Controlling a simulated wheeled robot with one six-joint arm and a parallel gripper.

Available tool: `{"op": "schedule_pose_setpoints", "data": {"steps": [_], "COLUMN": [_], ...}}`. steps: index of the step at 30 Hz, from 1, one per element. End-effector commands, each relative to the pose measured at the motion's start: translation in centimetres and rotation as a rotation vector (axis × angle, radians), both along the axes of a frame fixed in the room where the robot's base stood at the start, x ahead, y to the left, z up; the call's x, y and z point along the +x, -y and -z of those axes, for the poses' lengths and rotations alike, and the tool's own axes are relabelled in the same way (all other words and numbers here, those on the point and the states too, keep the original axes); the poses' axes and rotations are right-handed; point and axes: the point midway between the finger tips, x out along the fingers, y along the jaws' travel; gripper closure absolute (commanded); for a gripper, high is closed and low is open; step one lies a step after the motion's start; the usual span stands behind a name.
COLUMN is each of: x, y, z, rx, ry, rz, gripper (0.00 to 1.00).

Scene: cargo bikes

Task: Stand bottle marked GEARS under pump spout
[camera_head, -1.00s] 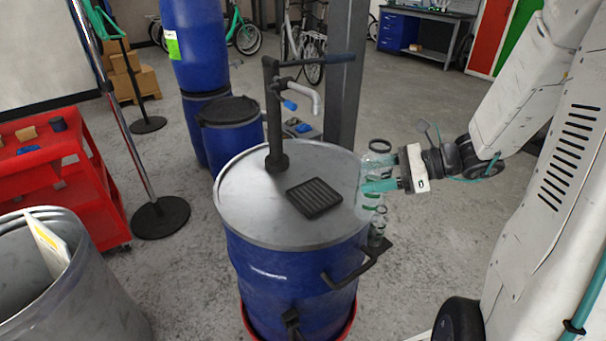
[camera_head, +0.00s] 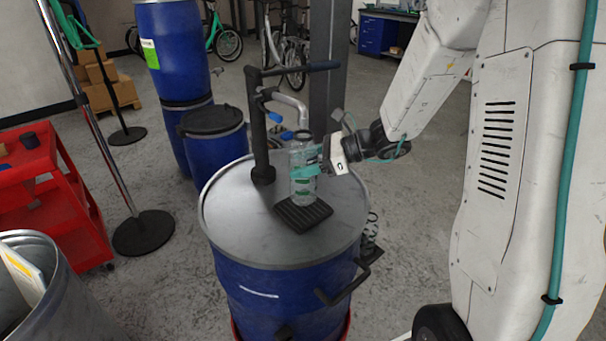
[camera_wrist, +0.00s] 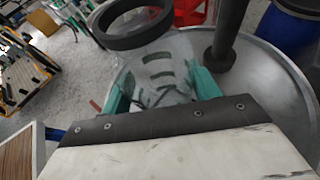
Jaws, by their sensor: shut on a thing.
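My gripper (camera_head: 308,158) is shut on a clear bottle (camera_head: 302,184) with a dark neck ring. The bottle is upright over the black ribbed drip mat (camera_head: 303,217) on the drum lid; I cannot tell whether it touches the mat. The pump (camera_head: 259,125) stands on the lid with its grey spout (camera_head: 291,102) curving down close to the bottle's mouth. In the wrist view the bottle's dark ring (camera_wrist: 132,25) and clear body (camera_wrist: 162,75) show between the teal fingers (camera_wrist: 160,92). No readable GEARS marking shows.
The blue drum (camera_head: 273,298) carries the grey lid (camera_head: 228,205). Another clear bottle (camera_head: 370,232) sits in a holder at the drum's right side. A black handle (camera_head: 345,287) sticks out at the front right. A red cart (camera_head: 50,195) and grey bin (camera_head: 45,290) stand at left.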

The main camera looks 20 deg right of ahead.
Motion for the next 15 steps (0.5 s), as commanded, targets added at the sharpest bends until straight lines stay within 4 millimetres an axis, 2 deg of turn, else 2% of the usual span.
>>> {"op": "schedule_pose_setpoints", "data": {"steps": [4, 10, 15], "x": [0.3, 0.2, 0.2], "y": [-0.2, -0.2, -0.1], "z": [0.7, 3.4, 3.6], "rx": [0.001, 0.001, 0.0], "ry": [-0.003, -0.005, 0.0], "rz": [0.0, 0.001, 0.0], "gripper": [0.61, 0.61, 0.61]}}
